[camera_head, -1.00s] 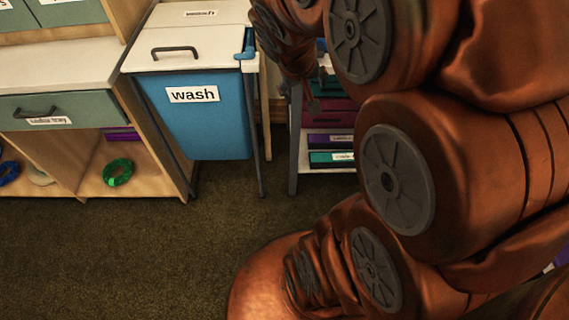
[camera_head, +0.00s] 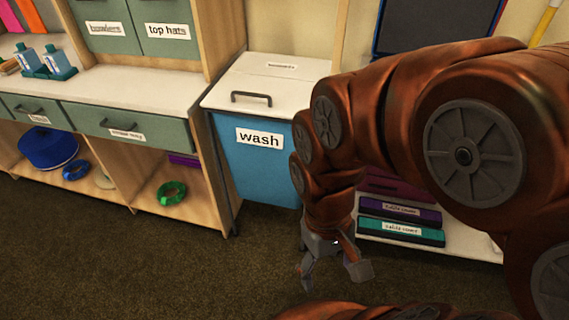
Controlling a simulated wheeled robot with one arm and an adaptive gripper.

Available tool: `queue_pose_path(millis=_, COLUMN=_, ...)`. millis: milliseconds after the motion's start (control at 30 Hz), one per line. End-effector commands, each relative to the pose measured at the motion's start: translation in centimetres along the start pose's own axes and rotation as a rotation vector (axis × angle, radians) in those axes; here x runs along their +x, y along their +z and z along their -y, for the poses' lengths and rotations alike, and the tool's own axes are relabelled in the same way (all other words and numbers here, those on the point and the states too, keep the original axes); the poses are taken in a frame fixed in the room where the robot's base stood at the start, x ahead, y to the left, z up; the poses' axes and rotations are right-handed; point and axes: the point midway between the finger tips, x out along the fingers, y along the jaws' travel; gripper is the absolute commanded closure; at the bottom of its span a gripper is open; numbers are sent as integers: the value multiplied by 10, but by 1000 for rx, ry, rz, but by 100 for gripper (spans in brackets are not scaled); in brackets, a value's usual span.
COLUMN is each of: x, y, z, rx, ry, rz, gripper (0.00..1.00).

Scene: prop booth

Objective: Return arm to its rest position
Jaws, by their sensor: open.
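My copper-coloured arm (camera_head: 463,125) fills the right side of the head view, bent over with its end hanging down. My gripper (camera_head: 335,268) points downward with its grey fingers spread apart and nothing between them. It hangs in front of the blue wash bin and the low shelf, above the dark carpet as seen in the picture. Part of my arm also shows along the bottom edge.
A blue bin labelled "wash" (camera_head: 265,184) with a white lid stands left of my arm. A counter with drawers (camera_head: 140,88) runs left. A low shelf with labelled cases (camera_head: 400,232) stands behind my gripper. The carpet (camera_head: 130,262) at lower left is clear.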

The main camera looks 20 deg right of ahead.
Motion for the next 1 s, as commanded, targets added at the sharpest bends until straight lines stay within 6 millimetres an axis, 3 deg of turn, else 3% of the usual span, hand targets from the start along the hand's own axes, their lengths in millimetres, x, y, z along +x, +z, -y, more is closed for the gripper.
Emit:
queue_pose_path(millis=233, x=-1, y=0, z=0, rx=1, ry=1, rz=-1, gripper=24)
queue_pose_path(millis=567, x=-69, y=15, z=0, rx=2, ry=0, rz=-37, gripper=24)
queue_pose_path(millis=900, x=-153, y=32, z=0, rx=3, ry=0, rz=-90, gripper=24)
queue_pose_path(millis=1000, x=-168, y=36, z=0, rx=3, ry=-1, rz=-102, gripper=24)
